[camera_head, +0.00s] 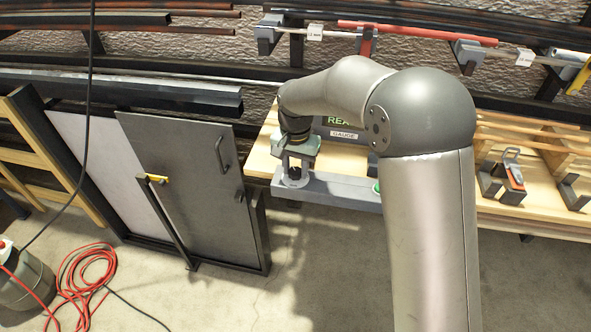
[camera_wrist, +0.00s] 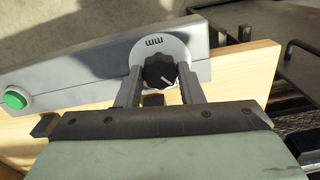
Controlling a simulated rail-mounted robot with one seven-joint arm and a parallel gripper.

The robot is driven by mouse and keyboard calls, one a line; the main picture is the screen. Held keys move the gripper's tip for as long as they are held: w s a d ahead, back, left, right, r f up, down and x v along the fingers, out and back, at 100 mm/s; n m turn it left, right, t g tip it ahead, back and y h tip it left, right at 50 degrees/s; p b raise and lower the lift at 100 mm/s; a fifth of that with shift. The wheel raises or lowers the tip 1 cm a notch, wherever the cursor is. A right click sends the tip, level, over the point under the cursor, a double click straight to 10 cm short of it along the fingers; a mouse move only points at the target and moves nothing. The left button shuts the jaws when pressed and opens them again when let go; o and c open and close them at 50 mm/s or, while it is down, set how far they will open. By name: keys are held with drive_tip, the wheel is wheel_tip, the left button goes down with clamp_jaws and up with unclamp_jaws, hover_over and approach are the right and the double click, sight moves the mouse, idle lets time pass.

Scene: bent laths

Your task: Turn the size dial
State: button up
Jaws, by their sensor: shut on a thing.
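The size dial (camera_wrist: 160,71) is a black knob with a white pointer line, in front of a white round plate (camera_wrist: 152,46) marked "mm". It sits at the end of a grey gauge bar (camera_wrist: 90,68). In the wrist view my gripper (camera_wrist: 159,88) has one finger on each side of the knob and is shut on it. In the head view my gripper (camera_head: 295,172) is at the left end of the bar (camera_head: 335,187). The knob there is mostly hidden by the gripper.
A green button (camera_wrist: 16,98) is on the bar's other end. A display (camera_head: 340,121) with a "GAUGE" label stands behind my arm, partly covered. An orange-handled clamp (camera_head: 513,172) is on the bench at right. Grey panels (camera_head: 185,180) lean at left. A red hose (camera_head: 85,280) lies on the floor.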

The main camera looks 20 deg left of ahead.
sight(296, 171)
drive_tip(key=m, duration=0.5)
drive_tip(key=shift+m+b, duration=0.3)
drive_tip(key=shift+b, duration=0.1)
drive_tip(key=m, duration=0.5)
drive_tip(key=shift+r+m, duration=0.1)
drive_tip(key=shift+m, duration=0.2)
drive_tip(key=m+p, duration=0.1)
drive_tip(key=m, duration=0.4)
drive_tip(key=shift+p, duration=0.35)
drive_tip(key=shift+m+p, duration=0.75)
drive_tip(key=shift+m, duration=1.65)
drive_tip(key=o, duration=1)
wheel_tip(296, 171, up, 17)
drive_tip(key=shift+r+b, duration=0.2)
drive_tip(key=shift+b, duration=0.25)
